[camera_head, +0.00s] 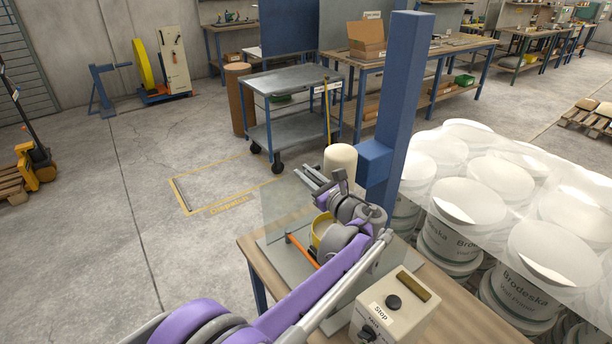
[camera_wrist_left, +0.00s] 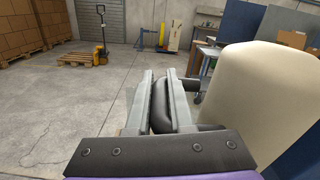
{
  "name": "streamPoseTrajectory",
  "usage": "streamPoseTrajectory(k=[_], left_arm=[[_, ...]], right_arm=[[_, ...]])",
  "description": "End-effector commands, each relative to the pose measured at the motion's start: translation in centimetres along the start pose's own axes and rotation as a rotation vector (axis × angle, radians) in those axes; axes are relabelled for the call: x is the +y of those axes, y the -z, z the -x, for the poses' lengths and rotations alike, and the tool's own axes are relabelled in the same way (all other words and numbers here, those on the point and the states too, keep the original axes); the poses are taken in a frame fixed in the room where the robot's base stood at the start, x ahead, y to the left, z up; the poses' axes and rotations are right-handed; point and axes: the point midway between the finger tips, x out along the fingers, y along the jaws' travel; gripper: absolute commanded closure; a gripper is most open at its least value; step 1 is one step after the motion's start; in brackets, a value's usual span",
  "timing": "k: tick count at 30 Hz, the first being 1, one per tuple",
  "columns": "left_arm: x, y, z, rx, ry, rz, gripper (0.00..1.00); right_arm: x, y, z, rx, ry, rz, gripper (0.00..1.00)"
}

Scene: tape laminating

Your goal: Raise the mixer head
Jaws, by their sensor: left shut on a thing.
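The mixer has a blue column (camera_head: 403,105) and a cream rounded head (camera_head: 340,163), standing at the worktable (camera_head: 455,300). The cream head also fills the right side of the left wrist view (camera_wrist_left: 262,105). My left gripper (camera_head: 312,178) is just left of the cream head in the head view, its fingers pointing away from me. In the left wrist view, the gripper (camera_wrist_left: 161,85) is shut on a black handle (camera_wrist_left: 160,112), which lies between the grey fingers. How the handle joins the mixer is hidden. My right gripper is not in view.
A yellow container (camera_head: 321,229) shows partly behind my left arm. A control box (camera_head: 393,306) marked Stop stands on the table's near side. Wrapped white buckets (camera_head: 490,185) are stacked at right. A grey trolley (camera_head: 290,80) stands behind.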

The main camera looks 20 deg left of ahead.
Motion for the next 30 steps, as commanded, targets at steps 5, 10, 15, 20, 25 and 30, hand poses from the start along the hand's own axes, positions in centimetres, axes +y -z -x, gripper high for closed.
streamPoseTrajectory(k=[5,10,15,20,25,30], left_arm=[[-1.0,-4.5,0.0,-0.005,0.001,0.003,1.0],[-2.1,-9.9,-0.1,-0.008,0.002,0.004,1.0],[-3.1,-15.0,-0.1,-0.009,0.002,0.007,1.0],[-3.9,-18.8,-0.1,-0.009,0.001,0.005,1.0],[-4.3,-21.4,0.0,-0.007,0.001,0.002,1.0],[-4.6,-22.8,0.0,-0.004,0.001,0.001,1.0]], right_arm=[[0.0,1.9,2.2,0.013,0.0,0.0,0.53],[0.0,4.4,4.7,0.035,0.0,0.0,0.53],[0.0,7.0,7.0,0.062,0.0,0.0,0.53],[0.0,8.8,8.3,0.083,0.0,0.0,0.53],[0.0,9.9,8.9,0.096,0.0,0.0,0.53],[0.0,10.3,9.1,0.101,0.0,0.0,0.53]])
